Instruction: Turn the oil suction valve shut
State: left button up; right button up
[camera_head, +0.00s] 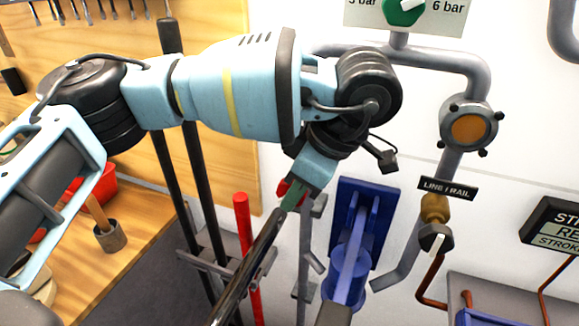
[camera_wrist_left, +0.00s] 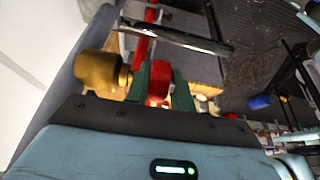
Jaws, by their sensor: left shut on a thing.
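My left gripper (camera_head: 293,197) reaches in from the left, in front of the white wall, its green fingers pointing down. In the left wrist view the fingers (camera_wrist_left: 160,78) are shut on a red handle (camera_wrist_left: 157,84), one finger on each side. A brass valve body (camera_wrist_left: 100,73) sits just left of the fingers in that view. In the head view only a small bit of the red handle (camera_head: 283,187) shows; my wrist hides the brass body. No name label on this valve is readable. My right gripper is not in view.
A dark shiny bar (camera_head: 247,269) passes close below the fingers. A blue bracket (camera_head: 368,208), a red rod (camera_head: 243,225) and grey pipes stand nearby. Another brass valve (camera_head: 434,207), labelled LINE / RAIL, is to the right. A wooden bench (camera_head: 140,205) is at left.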

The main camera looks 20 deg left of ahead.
pick_arm(q)
jog(key=y+p, duration=0.1)
jog(key=y, duration=0.1)
jog(key=y+p, duration=0.2)
jog(key=shift+d+r+y+p, duration=0.2)
jog(key=shift+r+y+p, duration=0.1)
jog(key=shift+r+y, duration=0.1)
jog(key=shift+f+y+p, duration=0.3)
jog(key=shift+y, duration=0.4)
jog(key=shift+f+y, duration=0.25)
jog(key=shift+y, duration=0.75)
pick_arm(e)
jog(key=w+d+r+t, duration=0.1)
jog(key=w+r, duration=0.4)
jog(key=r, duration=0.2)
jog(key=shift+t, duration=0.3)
pick_arm(q)
jog(key=shift+f+y, duration=0.15)
jog(key=shift+y, duration=0.15)
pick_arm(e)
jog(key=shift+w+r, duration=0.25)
pick_arm(q)
jog(key=o, duration=1)
jog(key=shift+f, duration=0.1)
jog(key=shift+p, duration=0.3)
